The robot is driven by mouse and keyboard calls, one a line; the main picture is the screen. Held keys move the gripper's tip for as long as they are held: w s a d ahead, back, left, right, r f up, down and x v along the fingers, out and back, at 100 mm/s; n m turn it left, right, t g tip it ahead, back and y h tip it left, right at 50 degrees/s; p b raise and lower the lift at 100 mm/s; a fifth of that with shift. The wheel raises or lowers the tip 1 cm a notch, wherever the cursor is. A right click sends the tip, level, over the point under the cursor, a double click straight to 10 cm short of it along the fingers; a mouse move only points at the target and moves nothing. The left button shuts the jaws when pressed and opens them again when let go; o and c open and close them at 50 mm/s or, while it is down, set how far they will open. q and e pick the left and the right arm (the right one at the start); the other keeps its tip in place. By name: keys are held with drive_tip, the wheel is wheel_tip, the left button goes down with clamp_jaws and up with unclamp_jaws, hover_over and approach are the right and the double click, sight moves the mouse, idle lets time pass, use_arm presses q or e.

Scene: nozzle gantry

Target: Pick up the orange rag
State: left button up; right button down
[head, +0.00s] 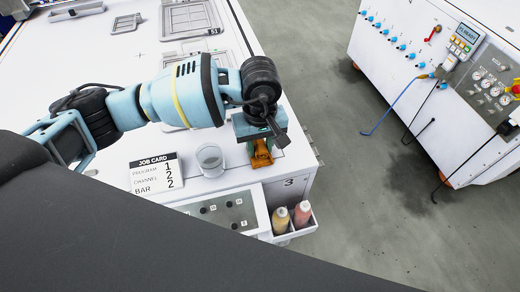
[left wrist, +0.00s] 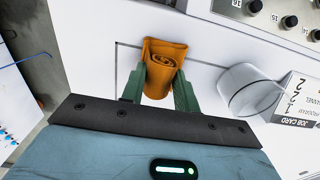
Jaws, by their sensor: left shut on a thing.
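The orange rag (left wrist: 163,66) is rolled up and sits between the two green fingers of my left gripper (left wrist: 158,84) in the left wrist view. The gripper is shut on it. In the head view the rag (head: 261,155) shows just below my left gripper (head: 260,140), near the right edge of the white bench top. From these views I cannot tell whether the rag touches the bench. My right gripper does not show.
A clear cup (head: 210,160) and a job card (head: 155,172) stand left of the rag. A holder with two bottles (head: 302,213) hangs at the bench's front corner. A white machine (head: 440,90) with a control panel stands across the open grey floor.

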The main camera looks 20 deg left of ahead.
sight(260, 145)
use_arm(q)
wheel_tip(260, 145, up, 9)
drive_tip(key=shift+f, duration=0.15)
drive_tip(key=shift+r, duration=0.65)
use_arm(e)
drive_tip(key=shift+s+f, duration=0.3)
